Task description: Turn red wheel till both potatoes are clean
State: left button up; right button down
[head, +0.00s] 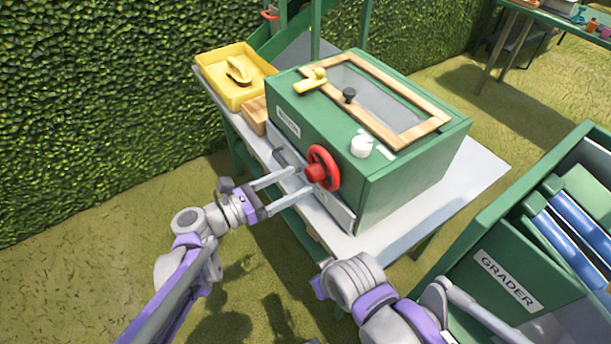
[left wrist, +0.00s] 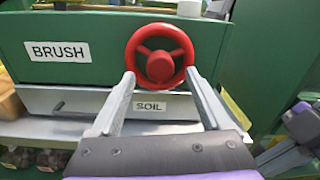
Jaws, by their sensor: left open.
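The red wheel (head: 322,168) is on the front of a green brush box (head: 372,177); it also shows in the left wrist view (left wrist: 160,54). My left gripper (head: 307,177) is open, with its fingertips at the wheel. In the left wrist view the two fingertips (left wrist: 159,73) stand on either side of the wheel's lower half; I cannot tell whether they touch it. The box has a wood-framed clear lid (head: 409,106) on top. I cannot make out the potatoes. My right gripper is not in view; only parts of my right arm show at the bottom.
A white knob (head: 361,146) and a yellow latch (head: 310,82) are on the box top. A drawer labelled SOIL (left wrist: 150,105) is below the wheel. A yellow tray (head: 231,92) stands at the table's back left. A green grader (head: 505,262) stands close at the right.

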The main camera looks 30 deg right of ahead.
aim_at(308, 175)
pick_arm(q)
jog(key=shift+w+d, duration=0.1)
jog(key=shift+d, duration=1.8)
grip_shut()
